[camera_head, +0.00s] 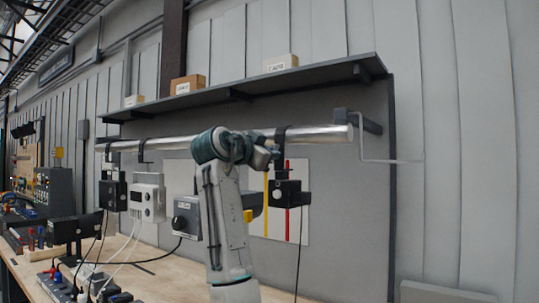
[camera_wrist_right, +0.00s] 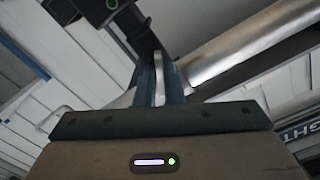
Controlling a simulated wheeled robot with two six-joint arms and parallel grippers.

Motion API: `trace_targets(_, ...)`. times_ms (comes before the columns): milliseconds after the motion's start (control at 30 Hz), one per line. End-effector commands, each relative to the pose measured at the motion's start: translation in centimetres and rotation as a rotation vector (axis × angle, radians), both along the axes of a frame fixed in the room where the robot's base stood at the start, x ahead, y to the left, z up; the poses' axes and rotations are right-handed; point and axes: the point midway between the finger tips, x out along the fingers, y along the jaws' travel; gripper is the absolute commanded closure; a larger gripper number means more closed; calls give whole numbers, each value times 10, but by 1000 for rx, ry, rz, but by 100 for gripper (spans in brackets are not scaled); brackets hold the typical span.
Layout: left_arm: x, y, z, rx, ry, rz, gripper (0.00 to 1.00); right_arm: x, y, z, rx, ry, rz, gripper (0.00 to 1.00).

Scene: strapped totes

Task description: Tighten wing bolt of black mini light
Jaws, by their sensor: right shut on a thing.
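A black mini light (camera_head: 287,193) hangs under a silver horizontal bar (camera_head: 325,135), right of my arm. Its dark clamp (camera_head: 281,134) hooks over the bar. My right gripper (camera_head: 270,153) is at the lower part of this clamp, just below the bar. In the right wrist view my right gripper (camera_wrist_right: 161,70) has its fingers close together on the wing bolt, which they mostly hide. A dark clamp arm (camera_wrist_right: 142,35) is just above the fingertips, and the silver bar (camera_wrist_right: 240,50) runs up to the right. My left gripper is not in view.
Other devices hang left on the bar, among them a black one (camera_head: 113,190) and a white one (camera_head: 147,200). A grey box (camera_head: 186,215) is behind my arm. A dark shelf (camera_head: 240,88) with small boxes is above. The wooden bench (camera_head: 170,270) below holds cables.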

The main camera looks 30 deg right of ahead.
Motion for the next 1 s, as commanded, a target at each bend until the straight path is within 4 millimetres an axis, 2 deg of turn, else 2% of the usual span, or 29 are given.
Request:
trace_targets(600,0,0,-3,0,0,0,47,0,0,0,220,-532,-18,100)
trace_targets(1000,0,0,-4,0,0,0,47,0,0,0,317,-767,-26,100)
